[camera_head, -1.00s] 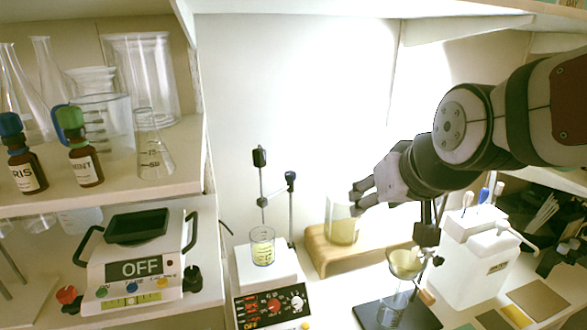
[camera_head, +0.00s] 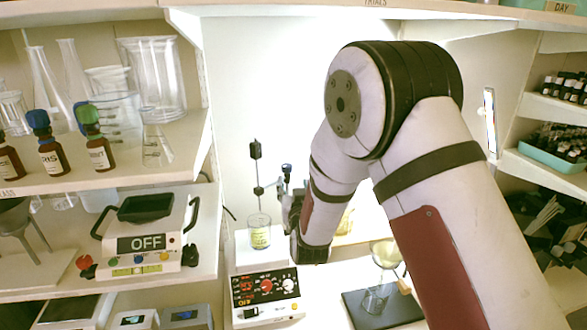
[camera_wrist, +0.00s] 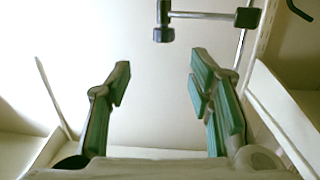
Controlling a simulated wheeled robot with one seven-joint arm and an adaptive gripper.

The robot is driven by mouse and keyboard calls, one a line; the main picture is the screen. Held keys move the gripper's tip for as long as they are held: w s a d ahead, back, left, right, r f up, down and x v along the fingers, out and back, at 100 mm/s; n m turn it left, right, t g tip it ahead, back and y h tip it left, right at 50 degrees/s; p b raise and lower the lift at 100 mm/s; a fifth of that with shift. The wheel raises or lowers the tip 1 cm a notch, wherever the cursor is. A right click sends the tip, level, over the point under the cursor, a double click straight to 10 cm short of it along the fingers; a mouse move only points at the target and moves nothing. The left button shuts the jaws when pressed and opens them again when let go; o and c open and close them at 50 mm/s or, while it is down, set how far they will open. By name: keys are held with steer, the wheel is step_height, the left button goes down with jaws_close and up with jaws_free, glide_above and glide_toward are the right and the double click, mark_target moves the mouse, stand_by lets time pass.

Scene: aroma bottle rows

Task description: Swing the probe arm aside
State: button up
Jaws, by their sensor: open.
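Left of the hotplate is a shelf with a scale reading OFF (camera_head: 145,243), brown bottles (camera_head: 50,155) and glassware. A dark stand base (camera_head: 385,308) with a funnel (camera_head: 385,253) is right of the hotplate. My arm covers much of the right side.

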mark_target(287, 170)
steer(key=shift+t, duration=0.3)
steer(key=w+a, duration=0.1)
steer(key=w, duration=0.3)
steer(key=w+a+f, duration=0.1)
steer(key=w, duration=0.3)
steer(key=w+a, duration=0.1)
steer(key=w, duration=0.4)
steer(key=shift+a+f, duration=0.1)
steer(key=shift+f, duration=0.15)
jaws_close()
